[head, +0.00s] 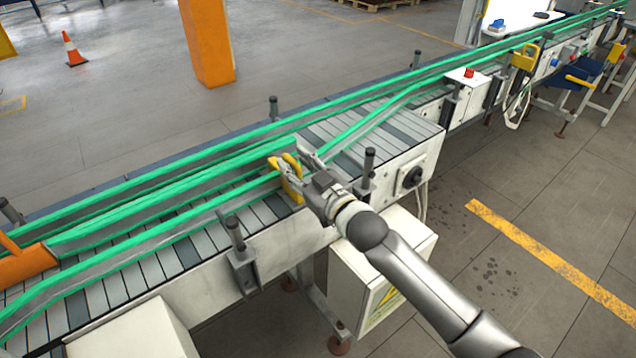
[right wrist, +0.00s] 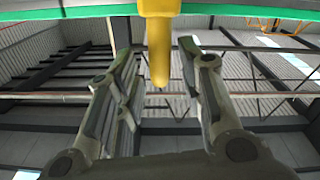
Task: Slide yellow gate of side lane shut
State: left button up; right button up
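The yellow gate (head: 289,186) sits at the side lane's green rail (head: 232,198), on the near side of the conveyor. Part of it is hidden by my right gripper (head: 300,168), which reaches it from the near right. In the right wrist view, a yellow bar (right wrist: 160,52) comes down between the two fingers of my right gripper (right wrist: 157,72). The fingers are apart, with a gap on each side of the bar, so the gripper is open around it. I cannot tell whether the lane is open or closed. My left gripper is not in view.
The slatted conveyor (head: 185,254) runs from lower left to upper right between green rails. An orange piece (head: 24,264) lies across the lane at left. Black posts (head: 368,168) stand along the near edge. Another yellow part (head: 525,58) is farther along. An orange pillar (head: 207,42) stands behind.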

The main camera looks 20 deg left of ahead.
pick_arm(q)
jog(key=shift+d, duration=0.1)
pick_arm(e)
jog(key=v, duration=0.9)
jog(key=shift+d, duration=0.15)
jog(key=shift+w, duration=0.1)
